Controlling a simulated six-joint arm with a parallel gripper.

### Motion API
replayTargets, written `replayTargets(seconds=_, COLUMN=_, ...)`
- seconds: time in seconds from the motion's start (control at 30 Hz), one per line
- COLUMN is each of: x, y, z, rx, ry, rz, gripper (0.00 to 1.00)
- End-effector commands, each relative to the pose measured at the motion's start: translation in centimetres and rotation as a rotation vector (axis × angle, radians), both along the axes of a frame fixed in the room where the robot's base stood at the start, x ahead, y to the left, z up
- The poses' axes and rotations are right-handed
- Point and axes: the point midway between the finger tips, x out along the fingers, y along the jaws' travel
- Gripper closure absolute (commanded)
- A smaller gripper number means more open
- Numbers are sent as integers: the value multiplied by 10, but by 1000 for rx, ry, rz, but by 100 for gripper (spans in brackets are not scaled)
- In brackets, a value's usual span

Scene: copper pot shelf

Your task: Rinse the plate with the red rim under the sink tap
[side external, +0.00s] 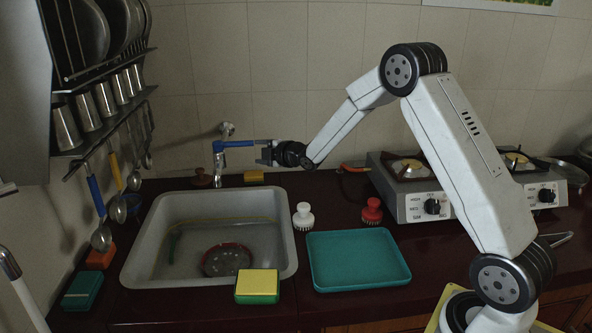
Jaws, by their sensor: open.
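The plate with the red rim (227,261) lies low in the grey sink (286,212), towards its front, and looks dark inside. The tap (218,160) stands at the back of the sink, with a blue part (238,143) reaching right from its top. My gripper (262,152) is open and empty, just right of the blue part's end. I cannot tell whether it touches it. Whether water runs is too dim to tell.
A yellow-green sponge (257,284) sits on the sink's front rim. A teal tray (357,258), a white brush (303,216) and a red brush (372,210) are right of the sink. A gas stove (420,203) stands farther right. Ladles (101,236) hang at left.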

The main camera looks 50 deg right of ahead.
Motion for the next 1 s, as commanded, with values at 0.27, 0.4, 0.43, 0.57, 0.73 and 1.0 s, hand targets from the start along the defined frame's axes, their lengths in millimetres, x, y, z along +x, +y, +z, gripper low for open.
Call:
replayTargets(seconds=0.27, x=16, y=-14, z=4, rx=-127, ry=-98, rz=54, gripper=39)
replayTargets(seconds=0.4, x=16, y=-14, z=5, rx=-129, ry=-100, rz=55, gripper=39)
replayTargets(seconds=0.43, x=16, y=-14, z=5, rx=-129, ry=-100, rz=55, gripper=39)
replayTargets(seconds=0.57, x=19, y=-14, z=4, rx=-128, ry=-100, rz=54, gripper=39)
replayTargets(seconds=0.73, x=26, y=-14, z=4, rx=-127, ry=-100, rz=55, gripper=39)
replayTargets(seconds=1.0, x=48, y=-13, z=0, rx=-125, ry=-99, rz=53, gripper=39)
